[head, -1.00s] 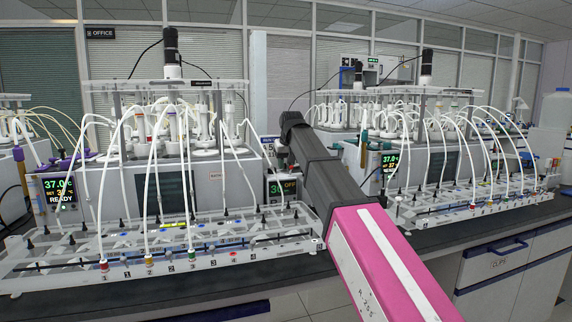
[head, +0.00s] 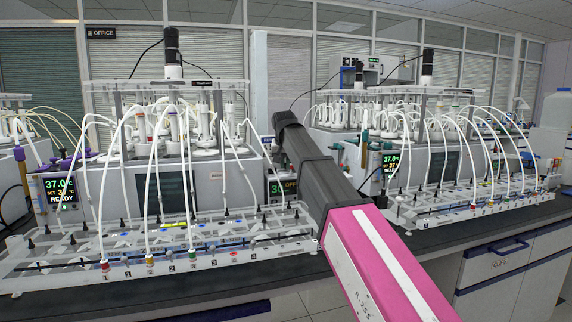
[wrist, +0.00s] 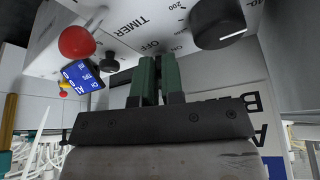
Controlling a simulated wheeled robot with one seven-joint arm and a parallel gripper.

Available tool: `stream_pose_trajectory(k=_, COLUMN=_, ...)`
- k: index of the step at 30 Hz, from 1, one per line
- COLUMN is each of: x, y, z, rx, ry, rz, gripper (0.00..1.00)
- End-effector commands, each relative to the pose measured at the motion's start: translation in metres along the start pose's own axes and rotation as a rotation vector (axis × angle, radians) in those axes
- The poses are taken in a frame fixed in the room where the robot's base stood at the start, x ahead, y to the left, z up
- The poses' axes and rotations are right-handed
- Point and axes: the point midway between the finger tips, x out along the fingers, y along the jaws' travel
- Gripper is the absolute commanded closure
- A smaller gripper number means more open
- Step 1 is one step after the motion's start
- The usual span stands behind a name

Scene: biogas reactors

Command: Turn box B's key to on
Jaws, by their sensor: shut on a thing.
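In the wrist view, a white box face (wrist: 115,28) carries upside-down or tilted print, "TIMER" and "OFF". My gripper (wrist: 157,62) has its two green fingers close together, tips at the face right beside the "OFF" mark. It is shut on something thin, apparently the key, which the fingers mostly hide. The key's turn angle cannot be made out. My gripper is hidden there.
Close around my fingers are a large black dial (wrist: 222,25), a smaller black knob (wrist: 104,62), a red ball knob (wrist: 77,41) and a blue-screened display (wrist: 83,77). Tubed racks (head: 190,262) stand left and right of my arm on the dark bench.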

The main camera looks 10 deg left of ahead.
Motion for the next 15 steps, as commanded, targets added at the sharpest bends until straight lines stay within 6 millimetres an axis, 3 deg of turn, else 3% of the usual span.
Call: stream_pose_trajectory(k=15, x=0.0001, y=-0.0023, z=-0.0001, rx=0.154, ry=-0.002, rz=0.063, gripper=1.00)
